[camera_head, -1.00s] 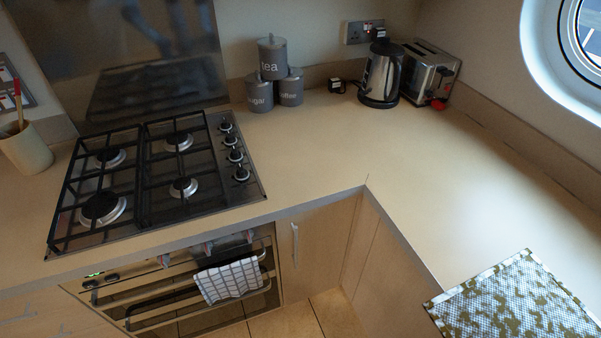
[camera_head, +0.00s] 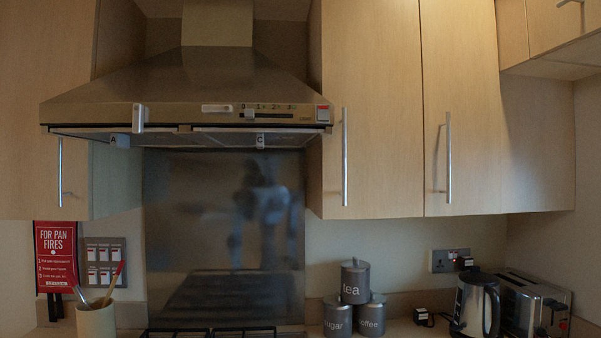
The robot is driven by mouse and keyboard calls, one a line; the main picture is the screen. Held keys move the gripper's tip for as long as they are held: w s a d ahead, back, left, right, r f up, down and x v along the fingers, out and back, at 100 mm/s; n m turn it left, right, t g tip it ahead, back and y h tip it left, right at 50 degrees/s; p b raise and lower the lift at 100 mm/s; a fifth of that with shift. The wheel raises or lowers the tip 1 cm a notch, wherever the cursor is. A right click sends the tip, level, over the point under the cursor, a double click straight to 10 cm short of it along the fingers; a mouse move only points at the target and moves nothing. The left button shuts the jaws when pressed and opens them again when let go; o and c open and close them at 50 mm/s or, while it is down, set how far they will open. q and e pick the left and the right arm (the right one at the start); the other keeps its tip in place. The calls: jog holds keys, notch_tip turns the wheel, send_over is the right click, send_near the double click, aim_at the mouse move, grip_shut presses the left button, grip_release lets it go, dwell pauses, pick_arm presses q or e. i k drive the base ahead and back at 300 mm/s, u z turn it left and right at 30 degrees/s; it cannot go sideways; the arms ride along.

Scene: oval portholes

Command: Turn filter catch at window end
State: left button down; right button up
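The steel cooker hood (camera_head: 185,88) hangs at the upper left of the head view, with its filter panels (camera_head: 225,136) seen nearly edge-on along the underside. A small catch with a white tag marked C (camera_head: 260,140) sits under the hood's front edge, right of the middle. Another tag marked A (camera_head: 120,140) is at the left end. The filter faces are mostly hidden at this low angle, and I cannot tell which way the catches are turned. The window is out of view now. Neither of my grippers is in view.
Wall cupboards (camera_head: 372,95) with bar handles flank the hood. Below are grey canisters (camera_head: 354,282), a kettle (camera_head: 474,303), a toaster (camera_head: 535,308) and a utensil pot (camera_head: 96,319). The dark splashback (camera_head: 222,225) shows a blurred reflection. The space in front of the hood looks clear.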

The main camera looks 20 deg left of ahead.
aim_at(208, 109)
jog(key=u, duration=1.15)
jog(key=k, duration=0.9)
jog(key=u, duration=1.05)
jog(key=i, duration=1.55)
jog(key=z, duration=0.7)
